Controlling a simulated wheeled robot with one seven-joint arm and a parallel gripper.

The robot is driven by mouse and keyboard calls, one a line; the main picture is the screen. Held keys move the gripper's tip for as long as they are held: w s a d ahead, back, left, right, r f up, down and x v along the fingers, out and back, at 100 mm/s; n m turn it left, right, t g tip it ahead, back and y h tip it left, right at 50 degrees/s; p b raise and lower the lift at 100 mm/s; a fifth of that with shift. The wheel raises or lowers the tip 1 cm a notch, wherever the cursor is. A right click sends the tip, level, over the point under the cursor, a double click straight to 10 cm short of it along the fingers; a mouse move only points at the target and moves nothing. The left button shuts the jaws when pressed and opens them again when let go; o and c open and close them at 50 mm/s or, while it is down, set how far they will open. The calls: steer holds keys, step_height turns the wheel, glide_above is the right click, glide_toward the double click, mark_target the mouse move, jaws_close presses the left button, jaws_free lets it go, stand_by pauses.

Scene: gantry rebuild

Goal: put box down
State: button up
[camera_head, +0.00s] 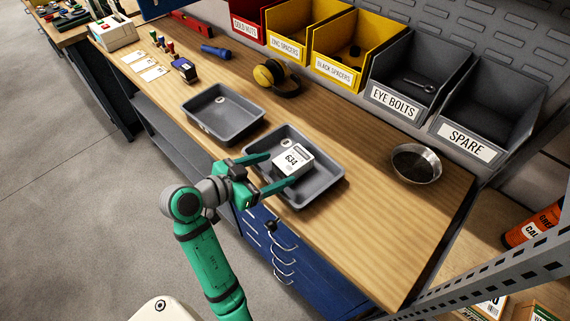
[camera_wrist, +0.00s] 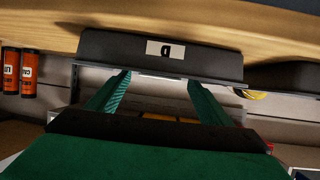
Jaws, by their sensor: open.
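A small box (camera_head: 293,160) with a white top label reading 634 sits within the right grey tray (camera_head: 333,184) on the wooden bench. The head view does not clearly show whether its underside touches the tray floor. My gripper (camera_head: 281,169) is open at the tray's near left side, with one green finger on either side of the box's near end. Contact between fingers and box cannot be made out. In the wrist view both fingers (camera_wrist: 155,88) are spread apart, and the box cannot be made out between them. A dark panel with a pale "D" label (camera_wrist: 165,50) lies beyond the fingertips.
Yellow ear defenders (camera_head: 272,76) and a metal bowl (camera_head: 416,164) lie on the bench. Labelled bins, including SPARE (camera_head: 491,112), line the back. The bench's front right is clear.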

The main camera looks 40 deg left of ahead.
steer(key=shift+v, duration=2.15)
